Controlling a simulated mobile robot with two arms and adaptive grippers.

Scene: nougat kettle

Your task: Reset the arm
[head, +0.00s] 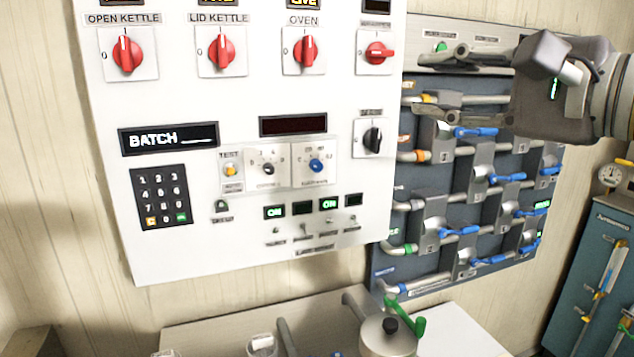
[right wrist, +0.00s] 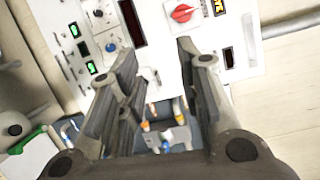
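My right gripper (head: 422,79) reaches in from the right in the head view. Its fingers are apart and nothing is between them. It is in front of the dark valve panel, near the right edge of the white control panel (head: 250,235). In the right wrist view the gripper (right wrist: 157,58) also shows open and empty, with the control panel beyond its fingertips. It hides the upper part of the valve panel (head: 400,175) in the head view. My left gripper is not in view.
The control panel carries red rotary switches (head: 127,54), a keypad (head: 160,196) and small knobs. Pipes and blue-handled valves (head: 475,131) cover the valve panel. Below stands a metal vessel with a green handle (head: 405,326). A blue cabinet (head: 590,260) stands at the right.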

